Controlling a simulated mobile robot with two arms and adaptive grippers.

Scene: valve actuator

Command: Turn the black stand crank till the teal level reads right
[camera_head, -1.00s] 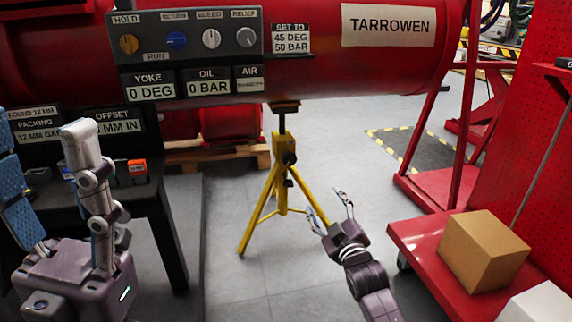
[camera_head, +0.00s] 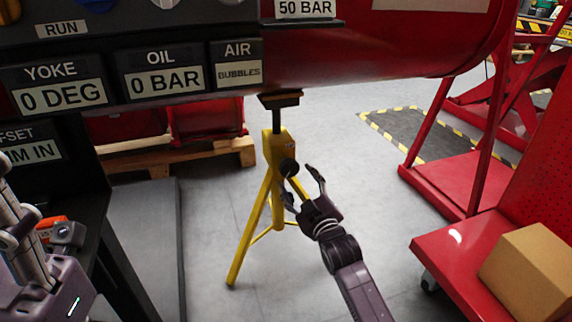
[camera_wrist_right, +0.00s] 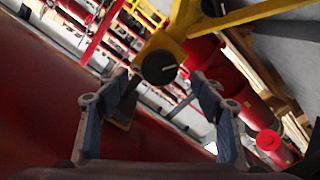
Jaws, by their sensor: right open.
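The black stand crank (camera_head: 289,167) is a round black knob on the yellow tripod stand (camera_head: 273,150), under the red cylinder. In the right wrist view the crank (camera_wrist_right: 159,68) has a pale line on its face and lies between and beyond the fingertips. My right gripper (camera_head: 300,180) is open and empty, just in front of the crank, its fingers pointing at it. I cannot tell whether they touch. No teal level can be made out; a plate reading AIR BUBBLES (camera_head: 238,73) shows on the panel. My left gripper is out of view.
The red cylinder (camera_head: 350,52) hangs low over the stand. Plates read YOKE 0 DEG (camera_head: 58,98) and OIL 0 BAR (camera_head: 162,87). A red cart (camera_head: 450,258) with a cardboard box (camera_head: 535,270) stands at right. Floor around the stand is mostly clear.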

